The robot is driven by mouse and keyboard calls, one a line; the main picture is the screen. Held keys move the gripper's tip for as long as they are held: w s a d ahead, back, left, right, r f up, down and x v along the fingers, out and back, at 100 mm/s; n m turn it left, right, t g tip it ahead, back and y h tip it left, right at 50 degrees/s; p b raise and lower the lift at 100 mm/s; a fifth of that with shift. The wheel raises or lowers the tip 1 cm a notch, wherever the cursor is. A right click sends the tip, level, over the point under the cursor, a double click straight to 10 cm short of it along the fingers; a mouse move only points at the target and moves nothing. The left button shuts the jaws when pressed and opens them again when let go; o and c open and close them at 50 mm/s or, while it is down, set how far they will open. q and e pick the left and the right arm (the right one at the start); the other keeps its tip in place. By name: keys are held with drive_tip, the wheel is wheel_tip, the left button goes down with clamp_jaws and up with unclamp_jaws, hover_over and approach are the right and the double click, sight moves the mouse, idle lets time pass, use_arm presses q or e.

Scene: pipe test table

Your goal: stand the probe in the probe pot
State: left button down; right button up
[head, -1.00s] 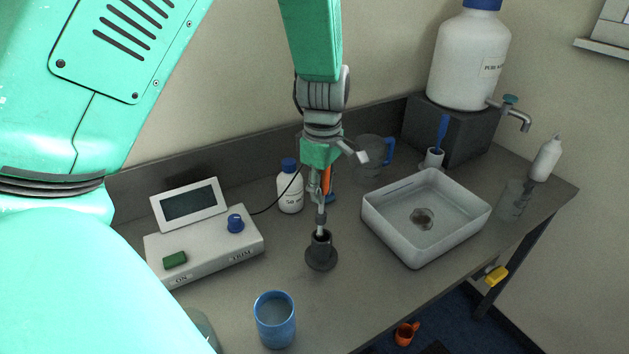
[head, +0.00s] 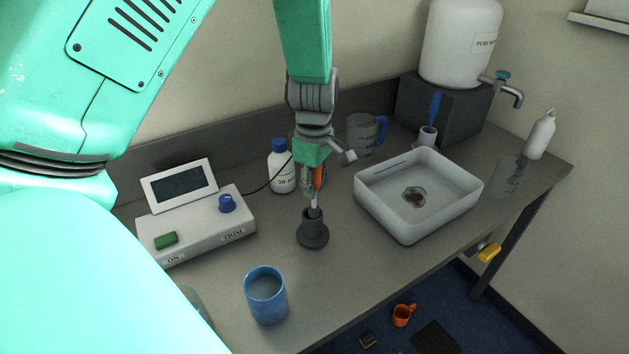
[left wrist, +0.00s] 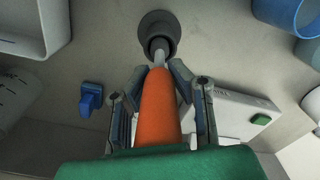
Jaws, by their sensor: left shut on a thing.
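The probe has an orange handle (left wrist: 160,110) and a grey lower shaft, which also shows in the head view (head: 314,212). My left gripper (head: 313,190) is shut on the orange handle, and in the left wrist view its fingers (left wrist: 160,85) flank it. The dark grey probe pot (head: 313,236) stands upright on the table with a wide round base; it also shows in the left wrist view (left wrist: 158,24). The probe's lower end is at the pot's mouth and seems to go into it; how deep is hidden. The right gripper is not in view.
Left of the pot is a meter box (head: 195,228) with a screen. A white-labelled bottle (head: 282,172) stands behind, a blue cup (head: 265,296) in front, and a white basin (head: 415,225) to the right. The table between pot and cup is bare.

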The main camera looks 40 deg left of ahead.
use_arm(q)
drive_tip(key=shift+s+a+f, duration=0.1)
drive_tip(key=shift+s+a, duration=0.05)
drive_tip(key=shift+a, duration=0.35)
drive_tip(key=shift+d+f, duration=0.2)
drive_tip(key=shift+d, duration=0.1)
drive_tip(key=shift+a+f, duration=0.25)
drive_tip(key=shift+f, duration=0.15)
drive_tip(key=shift+d, duration=0.1)
drive_tip(key=c, duration=1.4)
unclamp_jaws()
drive_tip(key=shift+o, duration=0.2)
drive_tip(key=shift+r, duration=0.1)
drive_tip(key=r, duration=1.1)
drive_tip(key=shift+w+r, duration=0.2)
drive_tip(key=shift+r, duration=0.2)
